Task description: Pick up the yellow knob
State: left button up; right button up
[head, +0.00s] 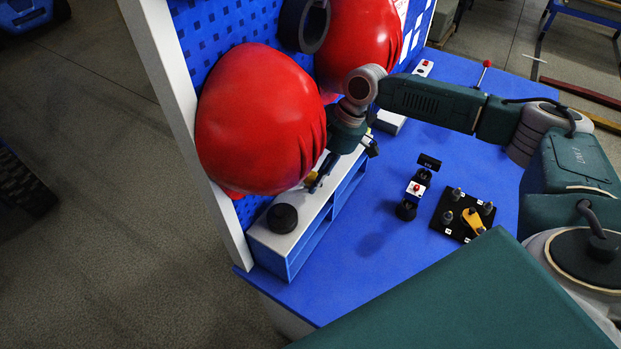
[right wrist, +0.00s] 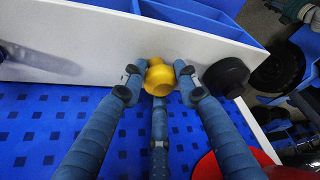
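The yellow knob (right wrist: 158,79) shows in the right wrist view at the white top of the shelf unit. It shows only as a small yellow patch in the head view (head: 311,178), largely hidden by my right gripper. My right gripper (head: 320,179) reaches down onto the shelf top between the red bags and the table. In the right wrist view its fingers (right wrist: 159,75) close in on the knob from left, right and below, with their tips at its sides. I cannot tell whether the knob is clear of the surface. My left gripper is not in view.
A black knob (head: 282,218) sits on the near end of the white shelf top (head: 262,240). Red bags (head: 255,120) hang close to my right gripper. A black plate with pegs (head: 450,225) and a small device (head: 414,191) stand on the blue table (head: 350,270).

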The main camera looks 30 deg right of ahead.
aim_at(311, 174)
jog(key=shift+r, duration=0.15)
jog(key=shift+r+b, duration=0.6)
jog(key=shift+b+v, duration=0.65)
jog(key=shift+v, duration=0.25)
jog(key=s+d+b, duration=0.4)
jog(key=d+b, duration=0.1)
jog(key=d, duration=1.1)
jog(key=shift+s+d+r, duration=0.15)
jog(key=shift+d, duration=0.25)
